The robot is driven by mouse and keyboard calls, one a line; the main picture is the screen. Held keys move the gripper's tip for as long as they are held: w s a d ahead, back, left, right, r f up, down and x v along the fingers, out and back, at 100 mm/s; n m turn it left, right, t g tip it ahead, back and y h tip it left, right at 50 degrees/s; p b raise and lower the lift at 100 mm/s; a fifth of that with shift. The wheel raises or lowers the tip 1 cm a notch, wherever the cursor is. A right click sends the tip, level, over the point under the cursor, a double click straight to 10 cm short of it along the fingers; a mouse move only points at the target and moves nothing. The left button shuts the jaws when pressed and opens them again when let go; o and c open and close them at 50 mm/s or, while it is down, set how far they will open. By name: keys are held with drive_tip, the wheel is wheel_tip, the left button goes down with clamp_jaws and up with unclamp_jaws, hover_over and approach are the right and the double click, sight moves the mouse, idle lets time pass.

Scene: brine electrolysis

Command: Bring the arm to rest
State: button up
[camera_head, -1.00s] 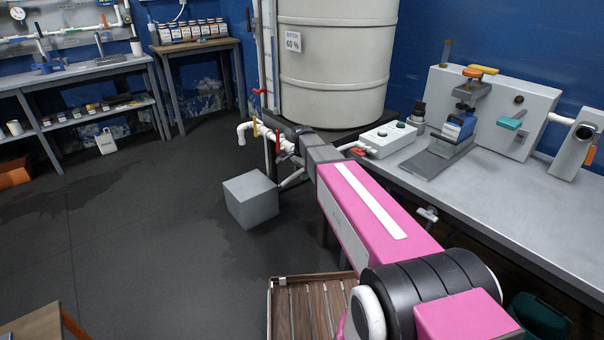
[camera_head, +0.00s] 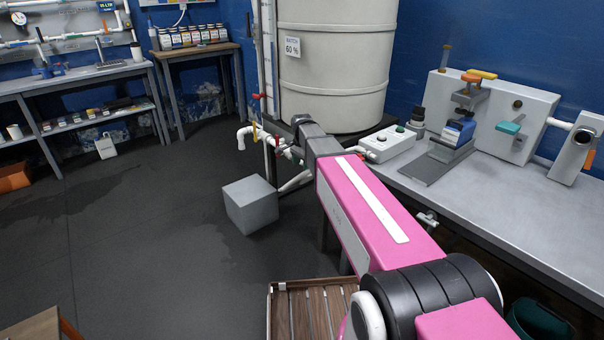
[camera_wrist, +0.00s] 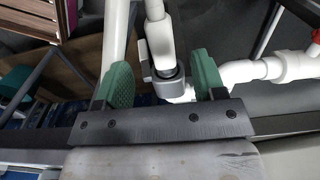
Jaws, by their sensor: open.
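My arm reaches forward over the floor beside the bench, with its end at the pipework in front of the big tank in the head view. My gripper (camera_wrist: 163,80) shows in the wrist view with its two green finger pads spread apart. White pipe (camera_wrist: 160,38) with a grey collar shows in the gap between the fingers; I cannot tell whether anything touches it. In the head view the fingers are too small and partly hidden to make out against the valves.
The cream tank (camera_head: 333,60) stands behind the white pipework (camera_head: 243,135). The grey bench (camera_head: 500,215) on the right carries a control box (camera_head: 388,142) and a clamp device (camera_head: 455,135). A grey block (camera_head: 250,205) and wooden slatted piece (camera_head: 300,305) are low down.

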drive_tip(key=s+d+f+n, duration=0.3)
drive_tip(key=s, duration=0.4)
drive_tip(key=s+d+f+n, duration=0.3)
drive_tip(key=s+f+n, duration=0.1)
drive_tip(key=s, duration=0.4)
drive_tip(key=s+d+f+n, duration=0.3)
drive_tip(key=s+d+n, duration=0.1)
drive_tip(key=s, duration=0.4)
drive_tip(key=shift+s+f, duration=0.25)
